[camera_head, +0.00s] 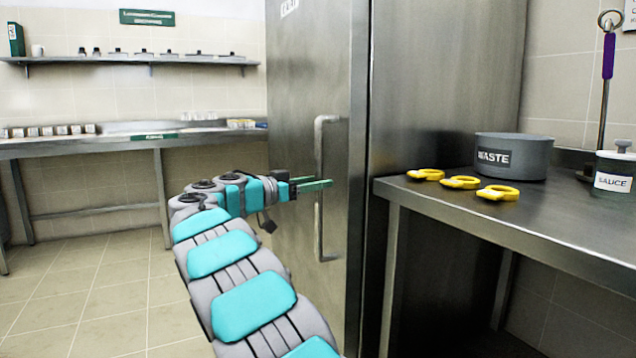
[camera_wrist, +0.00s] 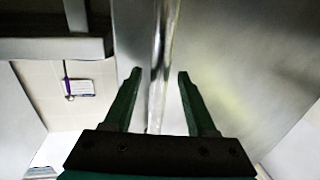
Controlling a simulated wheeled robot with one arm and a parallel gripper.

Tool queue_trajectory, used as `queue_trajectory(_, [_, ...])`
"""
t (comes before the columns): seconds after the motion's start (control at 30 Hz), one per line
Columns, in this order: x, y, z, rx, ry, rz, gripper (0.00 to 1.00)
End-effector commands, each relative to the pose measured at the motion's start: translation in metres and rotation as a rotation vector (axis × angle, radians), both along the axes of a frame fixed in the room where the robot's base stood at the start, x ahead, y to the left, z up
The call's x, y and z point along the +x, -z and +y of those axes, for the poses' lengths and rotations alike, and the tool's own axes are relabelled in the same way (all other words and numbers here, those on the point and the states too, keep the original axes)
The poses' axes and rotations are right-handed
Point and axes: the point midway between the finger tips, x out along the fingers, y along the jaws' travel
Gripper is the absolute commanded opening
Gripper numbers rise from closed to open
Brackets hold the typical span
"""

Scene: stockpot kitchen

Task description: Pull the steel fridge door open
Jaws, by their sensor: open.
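The steel fridge door (camera_head: 290,110) is the front of the tall steel fridge and looks shut in the head view. Its long vertical bar handle (camera_head: 320,225) stands near the door's right edge. My gripper (camera_head: 331,183) reaches the handle from the left at about its middle height. In the wrist view the handle (camera_wrist: 160,60) runs vertically between the two green fingers of my open gripper (camera_wrist: 160,76). A gap shows on each side of the handle, and the fingers are not closed on it. Contact cannot be told.
A steel counter (camera_head: 560,235) stands right of the fridge, holding a grey WASTE pot (camera_head: 515,157), several yellow rings (camera_head: 460,182) and a sauce container (camera_head: 613,172). A steel bench (camera_head: 80,147) and a wall shelf (camera_head: 130,60) are at the back left. The tiled floor (camera_head: 90,290) on the left is clear.

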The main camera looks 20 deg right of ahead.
Motion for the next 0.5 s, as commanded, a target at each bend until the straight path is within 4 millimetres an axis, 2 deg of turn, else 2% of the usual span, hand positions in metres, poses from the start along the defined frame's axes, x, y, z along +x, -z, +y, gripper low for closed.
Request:
queue_trajectory(0.13, [0.0018, 0.0001, -0.0090, 0.000, 0.001, 0.000, 0.57])
queue_trajectory(0.4, [0.0020, 0.0000, -0.0108, 0.000, 0.001, 0.000, 0.57])
queue_trajectory(0.5, [0.0019, 0.0000, -0.0108, 0.000, 0.001, 0.000, 0.47])
